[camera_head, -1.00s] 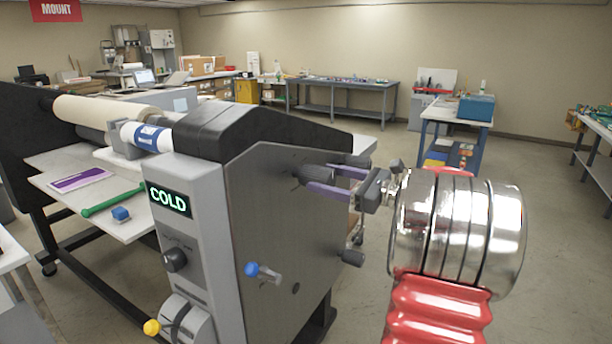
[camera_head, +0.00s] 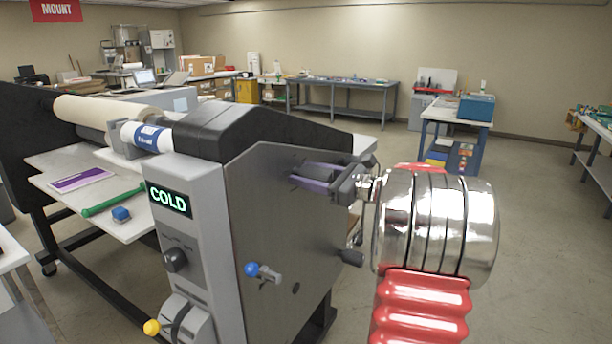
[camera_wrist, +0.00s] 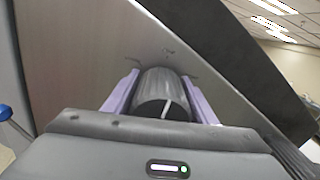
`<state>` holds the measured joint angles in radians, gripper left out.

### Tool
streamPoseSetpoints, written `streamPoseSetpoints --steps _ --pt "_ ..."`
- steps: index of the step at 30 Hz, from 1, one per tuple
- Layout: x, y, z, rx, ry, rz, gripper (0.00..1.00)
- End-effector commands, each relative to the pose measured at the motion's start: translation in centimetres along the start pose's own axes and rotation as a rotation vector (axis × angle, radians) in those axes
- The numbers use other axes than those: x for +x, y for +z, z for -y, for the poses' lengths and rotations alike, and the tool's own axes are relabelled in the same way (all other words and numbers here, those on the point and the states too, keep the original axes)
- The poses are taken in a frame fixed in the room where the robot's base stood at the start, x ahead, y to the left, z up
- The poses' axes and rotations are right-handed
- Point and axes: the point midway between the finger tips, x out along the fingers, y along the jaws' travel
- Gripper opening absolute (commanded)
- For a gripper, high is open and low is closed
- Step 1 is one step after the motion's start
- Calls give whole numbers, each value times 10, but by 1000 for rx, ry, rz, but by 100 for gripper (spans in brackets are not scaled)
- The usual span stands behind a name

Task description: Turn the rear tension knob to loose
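A dark round knob (camera_wrist: 163,95) sticks out from the grey side panel (camera_head: 262,215) of the laminator. In the wrist view a white line on its face runs nearly upright, tilted slightly right. Faint marks on the panel around it are too small to read. My gripper (camera_wrist: 160,92) has one purple finger on each side of this knob, with slim gaps showing; it looks open around it. In the head view my gripper (camera_head: 315,178) is at the upper part of the panel, and its fingers mostly hide the knob.
A blue-ended lever (camera_head: 252,269) sticks out lower on the panel. The front face has a green COLD display (camera_head: 168,200), a dark dial (camera_head: 175,260) and a yellow-ended lever (camera_head: 152,327).

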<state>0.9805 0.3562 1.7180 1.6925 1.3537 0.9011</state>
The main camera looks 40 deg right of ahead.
Motion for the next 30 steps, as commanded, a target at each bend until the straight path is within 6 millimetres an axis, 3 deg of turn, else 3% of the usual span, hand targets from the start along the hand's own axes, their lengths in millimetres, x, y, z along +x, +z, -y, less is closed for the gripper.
streamPoseSetpoints --steps 11,20,30 --pt "0 0 0 0 1 0 25" --pt "0 0 -2 -18 3 0 24" --pt "0 -1 -2 -168 4 0 24"
